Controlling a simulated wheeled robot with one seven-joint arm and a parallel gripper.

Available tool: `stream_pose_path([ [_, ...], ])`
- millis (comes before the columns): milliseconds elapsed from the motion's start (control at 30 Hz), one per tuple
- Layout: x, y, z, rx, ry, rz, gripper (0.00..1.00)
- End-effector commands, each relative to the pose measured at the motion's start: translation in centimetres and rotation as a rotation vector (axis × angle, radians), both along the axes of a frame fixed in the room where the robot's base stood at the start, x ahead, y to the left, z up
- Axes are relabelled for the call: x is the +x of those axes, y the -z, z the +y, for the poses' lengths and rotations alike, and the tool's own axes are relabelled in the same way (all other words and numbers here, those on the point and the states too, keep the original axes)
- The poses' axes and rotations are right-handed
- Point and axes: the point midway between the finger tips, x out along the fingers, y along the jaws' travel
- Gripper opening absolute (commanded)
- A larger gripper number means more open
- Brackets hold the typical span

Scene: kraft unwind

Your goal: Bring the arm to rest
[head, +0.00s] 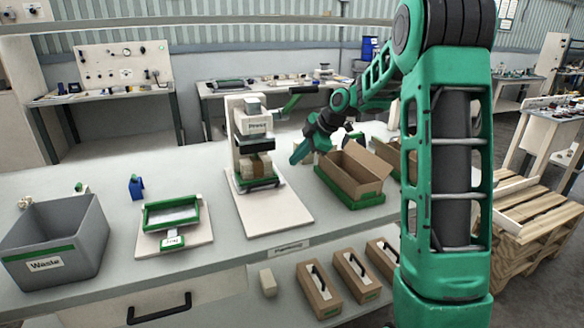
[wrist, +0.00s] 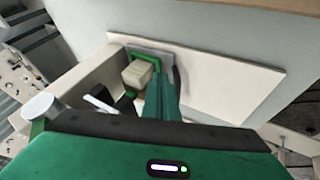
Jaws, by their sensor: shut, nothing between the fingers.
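My gripper (head: 297,157) is in the head view, at the end of my green arm, above the bench. It is just right of the white press (head: 240,140) and left of an open cardboard box (head: 350,175). Its green fingers are together with nothing visible between them. In the wrist view the shut fingers (wrist: 160,98) point toward the press's pale base board (wrist: 235,85). A beige block (wrist: 138,74) in a green-edged holder shows beside them, and they partly cover the holder. I cannot tell how far the fingertips are from the press.
The cardboard box sits in a green tray (head: 366,201). A grey waste bin (head: 90,232), a blue bottle (head: 136,188) and a green-framed scale (head: 170,214) stand at left on the bench. Several brown boxes (head: 320,288) lie on the lower shelf. The bench between scale and press is mostly clear.

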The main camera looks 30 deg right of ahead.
Motion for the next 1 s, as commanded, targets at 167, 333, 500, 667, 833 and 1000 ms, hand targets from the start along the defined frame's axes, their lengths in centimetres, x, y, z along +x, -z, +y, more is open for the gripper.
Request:
stream_pose_path([
  [167, -0.3, -0.7, -0.1, 0.000, -0.002, 0.000, 0.00],
  [333, -0.8, -0.8, -0.1, 0.002, 0.017, 0.013, 0.00],
  [500, -5.0, -1.3, -0.4, 0.021, 0.185, 0.119, 0.00],
  [667, -12.2, -1.6, -0.9, 0.058, 0.479, 0.272, 0.00],
  [833, -20.7, -1.5, -1.2, 0.107, 0.816, 0.414, 0.00],
  [1000, -29.7, -0.8, -1.1, 0.165, 1.164, 0.533, 0.00],
])
